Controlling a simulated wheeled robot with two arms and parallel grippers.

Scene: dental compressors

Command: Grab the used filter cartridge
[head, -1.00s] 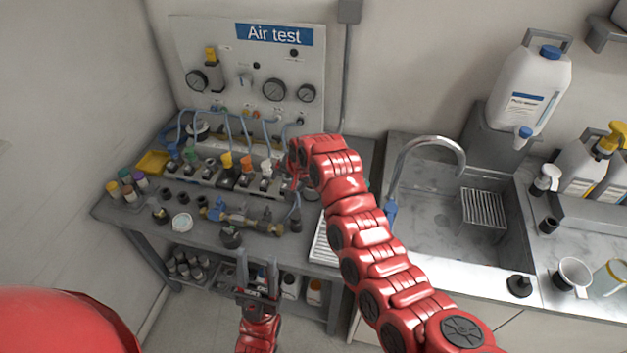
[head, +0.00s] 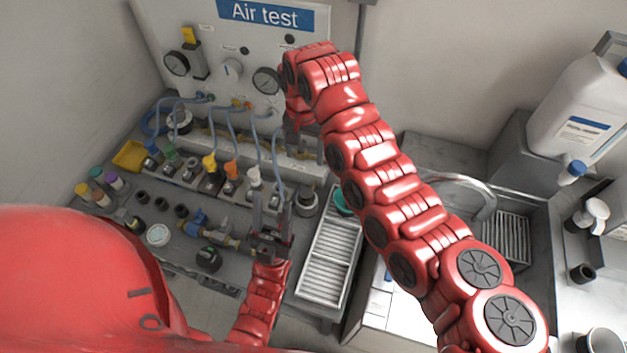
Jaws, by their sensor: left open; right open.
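I cannot tell for certain which item is the used filter cartridge. A short grey cylinder with a pale top (head: 306,201) stands on the grey bench just right of my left gripper. My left gripper (head: 271,203) is open and points up the picture over the bench front, close to the hoses; I see nothing held in it. My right gripper (head: 306,142) is open in front of the lower Air test panel, its fingers pointing down and partly hidden by its own red wrist.
A white slatted tray (head: 325,262) lies right of my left gripper. A valve row with blue hoses, a brass-and-blue fitting (head: 205,228), a white round dish (head: 158,235), a yellow bin (head: 130,156) and coloured-cap bottles (head: 97,190) crowd the bench. A sink (head: 505,235) is at right.

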